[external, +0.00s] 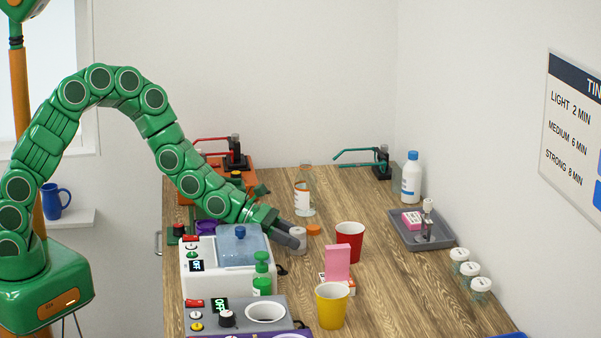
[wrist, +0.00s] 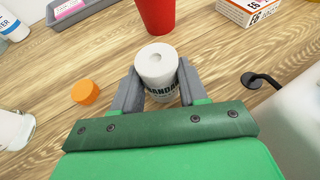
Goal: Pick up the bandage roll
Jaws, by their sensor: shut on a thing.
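The bandage roll (wrist: 156,66) is a white upright cylinder with dark lettering and a small hole in its top. In the wrist view it stands between the two grey fingers of my gripper (wrist: 158,92), which are shut on it. In the external view the bandage roll (external: 298,239) shows at the tip of my gripper (external: 292,238), just right of the white machine, partly hidden by a finger. I cannot tell whether it touches the table or is slightly lifted.
An orange cap (external: 313,230) lies close beside the roll, and a red cup (external: 349,239) stands to its right. Bare wood (external: 410,290) lies to the right.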

